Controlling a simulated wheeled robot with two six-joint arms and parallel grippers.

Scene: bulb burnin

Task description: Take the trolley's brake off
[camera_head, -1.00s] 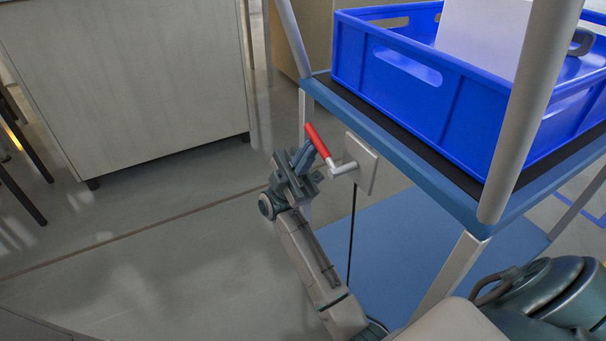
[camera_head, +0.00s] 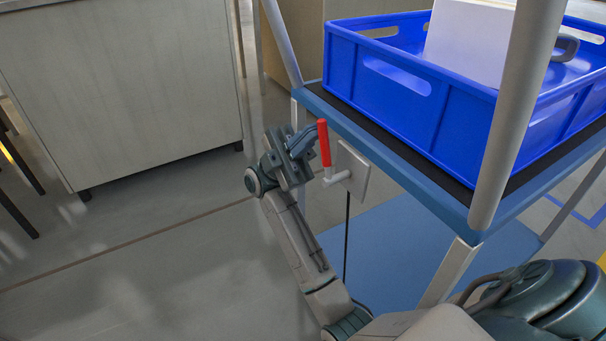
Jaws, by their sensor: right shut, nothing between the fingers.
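The trolley (camera_head: 385,150) stands at the right, with blue shelves and pale posts. Its brake lever has a red handle (camera_head: 324,143) that points nearly straight up from a pale pivot arm on a square light plate (camera_head: 352,172) at the trolley's near left side. My right gripper (camera_head: 301,141) is shut and empty, just left of the red handle. Its fingertips are at or very close to the handle; I cannot tell whether they touch it. My left gripper is not in view.
A blue crate (camera_head: 395,110) with a white box (camera_head: 465,42) sits on the trolley's upper shelf. A dark cable or rod hangs below the brake plate. A grey cabinet (camera_head: 120,85) stands at the left. The floor between is clear.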

